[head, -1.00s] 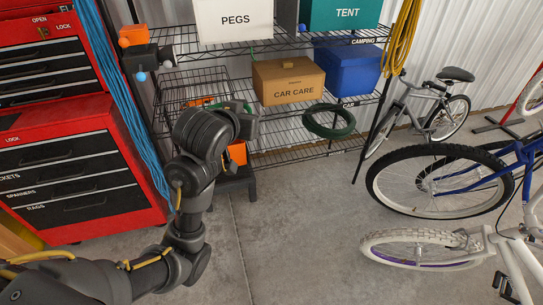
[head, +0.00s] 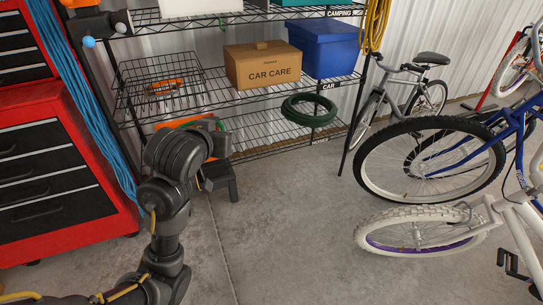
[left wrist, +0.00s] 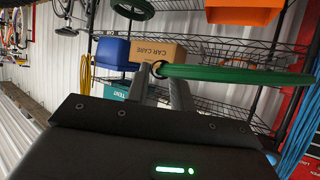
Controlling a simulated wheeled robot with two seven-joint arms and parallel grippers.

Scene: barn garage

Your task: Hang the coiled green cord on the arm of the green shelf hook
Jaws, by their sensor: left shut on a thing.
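My left gripper (left wrist: 163,84) is shut on the coiled green cord (left wrist: 235,74), which shows nearly edge-on in the left wrist view, reaching right from the fingertips. In the head view my left wrist hides the fingers and most of the cord; a thin green arc (head: 184,122) shows just above the wrist, in front of an orange box. Another dark green coil (head: 309,110) is at the right of the wire shelf, below the car care box; it also shows at the top of the left wrist view (left wrist: 133,8). My right gripper is not in view.
The wire shelf (head: 262,133) holds the car care box (head: 262,68), a blue bin (head: 323,48) and a wire basket. A red tool chest (head: 62,160) stands left, with blue cord beside it. Bicycles (head: 430,175) stand right. The middle floor is clear.

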